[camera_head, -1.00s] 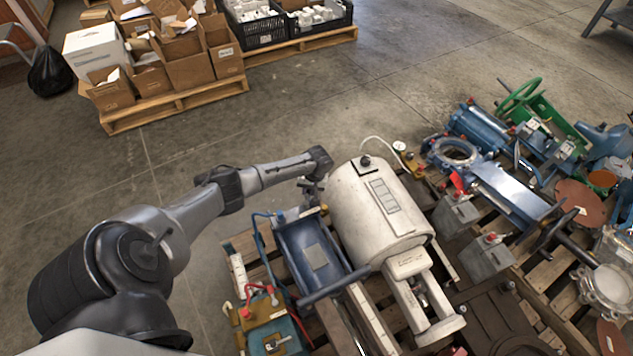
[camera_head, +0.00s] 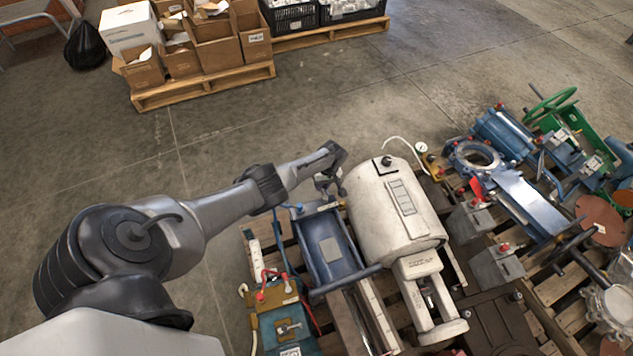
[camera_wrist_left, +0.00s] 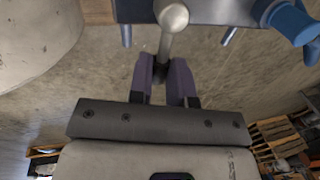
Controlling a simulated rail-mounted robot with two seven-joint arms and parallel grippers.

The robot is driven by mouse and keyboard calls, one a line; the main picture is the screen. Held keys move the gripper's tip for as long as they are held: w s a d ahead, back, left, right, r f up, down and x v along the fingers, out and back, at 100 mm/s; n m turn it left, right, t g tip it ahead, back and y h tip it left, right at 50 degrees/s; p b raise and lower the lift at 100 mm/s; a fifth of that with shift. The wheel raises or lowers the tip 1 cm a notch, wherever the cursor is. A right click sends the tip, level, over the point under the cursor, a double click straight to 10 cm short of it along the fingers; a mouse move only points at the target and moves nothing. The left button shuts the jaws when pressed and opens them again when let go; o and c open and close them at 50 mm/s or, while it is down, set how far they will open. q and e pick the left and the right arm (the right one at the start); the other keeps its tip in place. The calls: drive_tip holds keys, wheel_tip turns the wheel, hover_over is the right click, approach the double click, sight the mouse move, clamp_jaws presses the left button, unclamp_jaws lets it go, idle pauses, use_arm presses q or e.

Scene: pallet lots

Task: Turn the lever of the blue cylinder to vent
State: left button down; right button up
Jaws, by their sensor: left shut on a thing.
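The blue cylinder (camera_head: 325,248) lies on the pallet left of a large white tank, with a pale label on its upper face. In the head view my left gripper (camera_head: 328,184) is at its far end, and the wrist partly hides that end. In the left wrist view, a metal lever (camera_wrist_left: 167,38) with a round knob comes down from the end plate (camera_wrist_left: 205,10). The left gripper's two fingers (camera_wrist_left: 162,72) are shut on the lever's end. Vent markings cannot be read. My right gripper is not in view.
The white tank (camera_head: 390,212) stands close on the right. A teal unit with red clamps (camera_head: 285,325) sits at the near left. Blue and green valves (camera_head: 505,135) crowd the right. Bare concrete floor (camera_head: 300,110) lies beyond, with boxes on a pallet (camera_head: 200,90).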

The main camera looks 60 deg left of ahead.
use_arm(q)
drive_tip(key=shift+s+n, duration=0.15)
drive_tip(key=shift+n, duration=0.25)
drive_tip(key=c, duration=1.1)
unclamp_jaws()
drive_tip(key=shift+o, duration=0.2)
drive_tip(key=p+v, duration=0.9)
drive_tip(key=v, duration=0.4)
drive_tip(key=shift+r, duration=0.4)
drive_tip(key=shift+a, duration=0.1)
